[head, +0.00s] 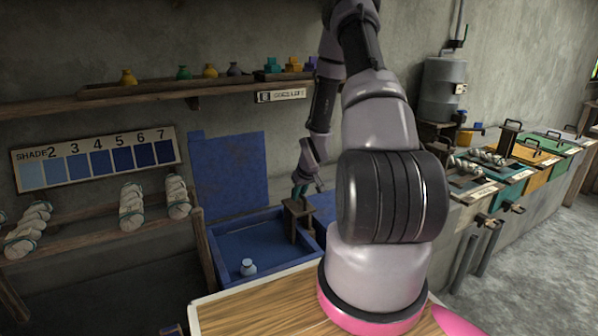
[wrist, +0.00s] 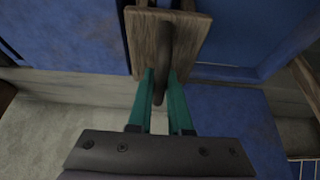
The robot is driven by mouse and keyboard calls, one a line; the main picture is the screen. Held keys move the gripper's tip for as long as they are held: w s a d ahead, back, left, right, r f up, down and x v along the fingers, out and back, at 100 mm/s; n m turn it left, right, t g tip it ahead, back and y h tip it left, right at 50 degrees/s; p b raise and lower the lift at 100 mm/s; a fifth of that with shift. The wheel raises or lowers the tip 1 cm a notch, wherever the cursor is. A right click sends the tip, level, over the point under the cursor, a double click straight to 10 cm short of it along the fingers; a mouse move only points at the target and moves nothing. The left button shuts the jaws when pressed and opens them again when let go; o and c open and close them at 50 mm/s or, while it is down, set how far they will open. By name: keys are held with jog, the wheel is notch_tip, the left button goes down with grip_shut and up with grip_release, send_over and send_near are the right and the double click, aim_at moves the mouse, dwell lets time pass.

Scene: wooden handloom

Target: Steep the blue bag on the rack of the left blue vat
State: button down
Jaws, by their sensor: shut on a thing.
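My gripper (head: 303,190), with teal fingers, is shut on the dark upright handle of a wooden board (head: 301,212). In the wrist view the fingers (wrist: 159,90) close around that handle, with the board (wrist: 143,45) beyond them. The board is at the right side of a blue vat (head: 219,266) holding dark blue liquid; whether it touches the vat is unclear. A small pale bag-like or bottle-like thing (head: 248,268) shows at the vat's near side. I cannot make out a blue bag for certain.
A pale wooden tabletop (head: 250,308) lies in front of the vat. A blue panel (head: 230,170) stands behind it. Twisted white bundles (head: 131,206) lie on a rack at left. A shelf (head: 120,98) with small coloured things runs above. Coloured vats (head: 545,155) line the right wall.

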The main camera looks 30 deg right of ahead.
jog(key=shift+w+d+r, duration=0.1)
jog(key=shift+d+r, duration=0.05)
jog(key=shift+r, duration=4.65)
grip_release()
notch_tip(320, 180, up, 7)
jog(key=shift+a+r, duration=0.1)
jog(key=shift+a, duration=0.1)
jog(key=s+a+r+m, duration=0.1)
jog(key=s+a+r, duration=0.35)
jog(key=r, duration=0.45)
jog(key=s+a+r+m, duration=0.1)
jog(key=s+a+r, duration=0.4)
jog(key=r, duration=0.5)
jog(key=s+a+r+m+t+y, duration=0.1)
jog(key=s+a+r, duration=0.2)
jog(key=s, duration=0.6)
jog(key=s+a+r+m+y, duration=0.1)
jog(key=s+a+r, duration=0.2)
jog(key=s+r, duration=0.2)
jog(key=s, duration=0.3)
jog(key=shift+s+r+m+t, duration=0.2)
jog(key=shift+s+m+t, duration=0.1)
jog(key=shift+s+t, duration=0.1)
